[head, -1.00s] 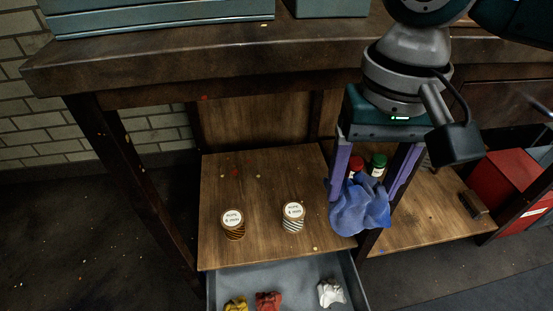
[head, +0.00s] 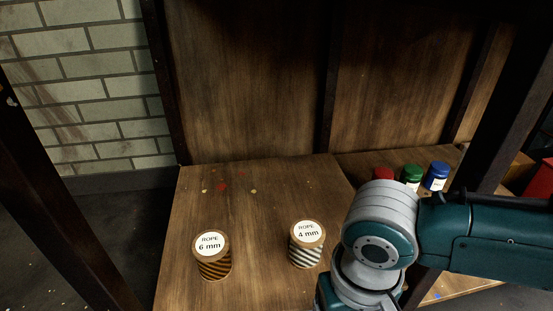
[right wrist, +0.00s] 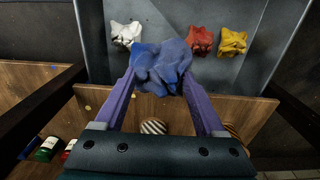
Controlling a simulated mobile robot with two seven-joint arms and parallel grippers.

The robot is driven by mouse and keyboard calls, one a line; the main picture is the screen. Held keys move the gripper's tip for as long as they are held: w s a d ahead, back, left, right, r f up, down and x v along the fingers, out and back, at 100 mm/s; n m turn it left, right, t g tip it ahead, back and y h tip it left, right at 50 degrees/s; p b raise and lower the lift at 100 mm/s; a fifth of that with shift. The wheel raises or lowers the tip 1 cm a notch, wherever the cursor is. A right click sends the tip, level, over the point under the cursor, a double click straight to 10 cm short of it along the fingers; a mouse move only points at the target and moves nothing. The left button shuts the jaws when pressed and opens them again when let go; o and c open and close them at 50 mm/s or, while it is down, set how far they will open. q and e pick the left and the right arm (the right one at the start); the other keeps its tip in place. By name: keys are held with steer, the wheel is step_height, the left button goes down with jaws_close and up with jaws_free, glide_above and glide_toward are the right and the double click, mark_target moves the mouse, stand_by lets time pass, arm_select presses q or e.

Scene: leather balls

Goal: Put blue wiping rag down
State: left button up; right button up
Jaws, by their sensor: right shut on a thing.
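The blue rag (right wrist: 161,68) is a crumpled cloth between the fingertips of my right gripper (right wrist: 160,75) in the right wrist view. The gripper is shut on it. The rag shows over the grey open drawer (right wrist: 180,14); I cannot tell its height above it. A white rag (right wrist: 126,33), a red rag (right wrist: 200,41) and a yellow rag (right wrist: 232,42) lie in the drawer. In the head view only my right arm's wrist shows at lower right; its fingers are out of frame. My left gripper is not in view.
A 6 mm rope spool (head: 212,256) and a 4 mm rope spool (head: 306,245) stand on the wooden shelf (head: 260,215). Red (head: 383,173), green (head: 410,178) and blue (head: 436,176) capped jars stand behind my arm. Dark table legs flank the shelf.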

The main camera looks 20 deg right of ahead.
step_height(320, 180, down, 20)
steer(key=b, duration=1.7)
steer(key=shift+s+f, duration=0.1)
steer(key=shift+f, duration=0.15)
steer(key=shift+r, duration=0.2)
steer(key=shift+f, duration=0.2)
steer(key=o, duration=1.5)
